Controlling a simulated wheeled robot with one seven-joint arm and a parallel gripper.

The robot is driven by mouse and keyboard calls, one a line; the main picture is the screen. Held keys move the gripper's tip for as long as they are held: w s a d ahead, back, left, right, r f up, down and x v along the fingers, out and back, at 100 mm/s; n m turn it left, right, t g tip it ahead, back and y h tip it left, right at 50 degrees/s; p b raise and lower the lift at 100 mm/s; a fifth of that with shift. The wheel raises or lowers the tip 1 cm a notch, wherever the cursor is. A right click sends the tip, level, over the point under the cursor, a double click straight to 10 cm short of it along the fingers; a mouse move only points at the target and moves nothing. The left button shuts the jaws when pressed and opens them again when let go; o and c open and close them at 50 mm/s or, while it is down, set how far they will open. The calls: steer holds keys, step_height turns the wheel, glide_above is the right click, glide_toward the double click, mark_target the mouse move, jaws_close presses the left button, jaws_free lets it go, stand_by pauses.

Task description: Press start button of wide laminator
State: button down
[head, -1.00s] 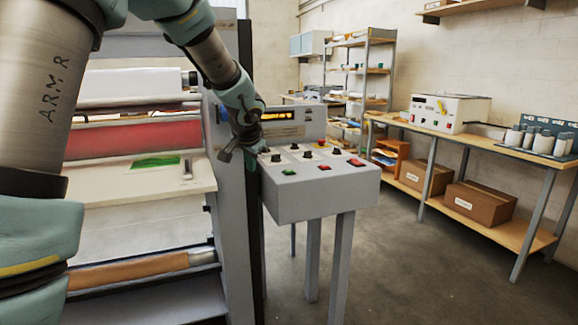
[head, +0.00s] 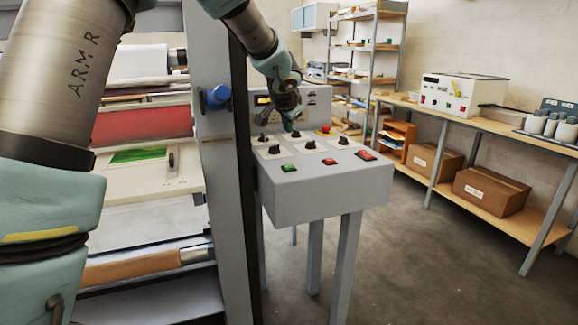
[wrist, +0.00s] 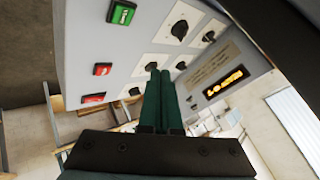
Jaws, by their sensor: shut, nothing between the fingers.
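The wide laminator (head: 222,190) stands at the left, with its grey control console (head: 320,202) on legs beside it. A green button (head: 289,168) sits at the console's front left, with two red buttons (head: 331,161) (head: 366,155) to its right. In the wrist view the green button (wrist: 122,13) is at the top, apart from my fingers. My gripper (head: 290,128) is over the back of the panel near the black knobs, fingers shut and empty. In the wrist view the fingertips (wrist: 159,72) point between knobs; whether they touch the panel I cannot tell.
A lit display (wrist: 226,83) is right of my fingers in the wrist view. A workbench (head: 480,122) holds a smaller white machine (head: 462,95). The floor between is clear.

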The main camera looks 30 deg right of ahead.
steer(key=b, duration=0.6)
glide_above(287, 168)
step_height(287, 168, down, 8)
steer(key=shift+w+d+r, duration=0.15)
steer(key=shift+f+b, duration=0.55)
steer(key=shift+b, duration=0.25)
steer(key=shift+f, duration=0.15)
stand_by(0.9)
steer(key=shift+f+b, duration=0.25)
steer(key=shift+b, duration=0.3)
steer(key=shift+f+b, duration=0.5)
steer(key=shift+b, duration=0.05)
stand_by(0.8)
steer(key=shift+r, duration=0.15)
steer(key=shift+r+p, duration=0.65)
steer(key=shift+r, duration=0.1)
